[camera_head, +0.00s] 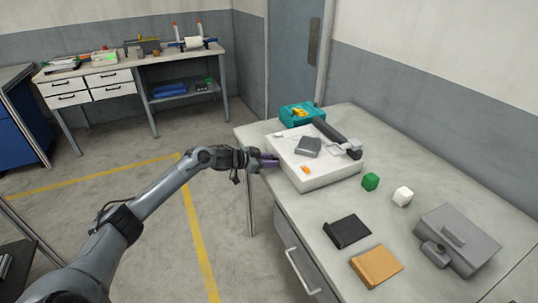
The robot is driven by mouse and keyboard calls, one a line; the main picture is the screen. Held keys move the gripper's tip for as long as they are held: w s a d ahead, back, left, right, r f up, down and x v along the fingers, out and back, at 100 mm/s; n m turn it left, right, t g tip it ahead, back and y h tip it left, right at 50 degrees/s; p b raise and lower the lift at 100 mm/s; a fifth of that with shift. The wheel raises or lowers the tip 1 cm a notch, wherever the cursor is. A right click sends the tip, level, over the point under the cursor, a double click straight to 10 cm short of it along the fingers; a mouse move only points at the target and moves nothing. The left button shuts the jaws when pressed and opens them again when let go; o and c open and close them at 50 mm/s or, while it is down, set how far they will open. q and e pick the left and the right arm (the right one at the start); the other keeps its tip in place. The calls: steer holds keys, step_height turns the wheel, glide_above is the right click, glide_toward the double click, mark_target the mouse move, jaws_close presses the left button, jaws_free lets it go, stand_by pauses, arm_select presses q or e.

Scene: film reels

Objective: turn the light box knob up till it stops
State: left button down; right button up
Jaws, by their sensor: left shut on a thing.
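The light box (325,179) is a white, low box on the grey workbench, near its far left part. My left gripper (268,161) reaches in from the left and is at the left side of the light box. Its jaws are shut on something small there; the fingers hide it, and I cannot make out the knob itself. My right gripper is not in view.
On the light box lie a grey block (308,147) and a small orange piece (306,170). A teal bin (298,114) stands behind.

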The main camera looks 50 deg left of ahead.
arm_select(q)
steer(key=shift+d+r+m+y+p, duration=0.15)
steer(key=shift+m+y+p, duration=0.35)
steer(key=shift+m+p, duration=0.5)
steer(key=shift+m+t+y+p, duration=0.4)
steer(key=shift+p, duration=0.3)
steer(key=shift+f+m, duration=0.2)
steer(key=shift+m, duration=0.1)
steer(key=shift+y, duration=0.3)
steer(key=c, duration=0.8)
jaws_free()
steer(key=shift+c, duration=0.2)
steer(key=shift+f, duration=0.15)
